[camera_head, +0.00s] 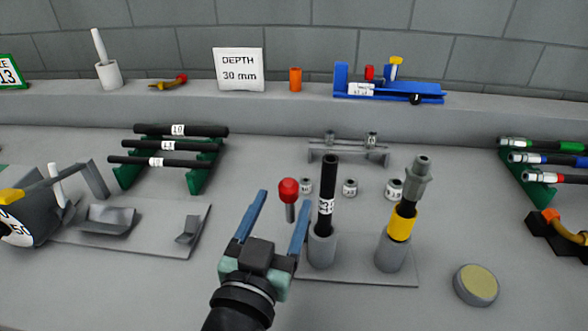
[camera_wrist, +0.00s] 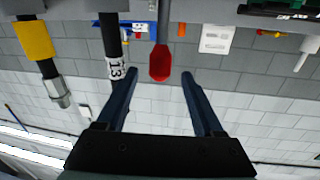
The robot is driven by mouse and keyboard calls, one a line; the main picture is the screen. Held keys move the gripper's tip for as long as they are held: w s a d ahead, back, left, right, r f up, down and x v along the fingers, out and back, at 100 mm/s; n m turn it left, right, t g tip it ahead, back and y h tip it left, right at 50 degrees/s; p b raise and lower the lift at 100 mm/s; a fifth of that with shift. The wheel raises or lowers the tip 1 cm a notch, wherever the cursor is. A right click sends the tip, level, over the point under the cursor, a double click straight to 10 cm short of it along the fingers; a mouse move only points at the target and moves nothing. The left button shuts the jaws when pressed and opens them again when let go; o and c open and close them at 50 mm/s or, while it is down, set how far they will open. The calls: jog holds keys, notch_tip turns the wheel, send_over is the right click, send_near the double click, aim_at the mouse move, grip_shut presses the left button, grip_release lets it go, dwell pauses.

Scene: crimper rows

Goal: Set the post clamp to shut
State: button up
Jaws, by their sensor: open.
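A red knob (camera_head: 289,188) on a short grey stem stands upright beside the left post. It looks like the clamp's lever, but its lower end is hidden. The left post is a grey cup (camera_head: 322,252) holding a black hose (camera_head: 327,190) with a white label. My gripper (camera_head: 285,207) is open and empty, its two blue fingers on either side of the knob in the head view. In the wrist view, which is upside down, the red knob (camera_wrist: 160,66) lies just past the fingertips and between their lines, apart from both. The hose (camera_wrist: 112,50) is beside it.
A second grey post (camera_head: 390,255) holds a hose with a yellow band and grey fitting, to the right. Small labelled rings (camera_head: 350,188) lie behind the posts. A round yellow-topped puck (camera_head: 476,284) is at right. Hose racks (camera_head: 190,180) stand left and right.

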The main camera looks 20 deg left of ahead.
jog(key=w+a, duration=0.1)
jog(key=w, duration=0.7)
grip_shut()
dwell(1.3)
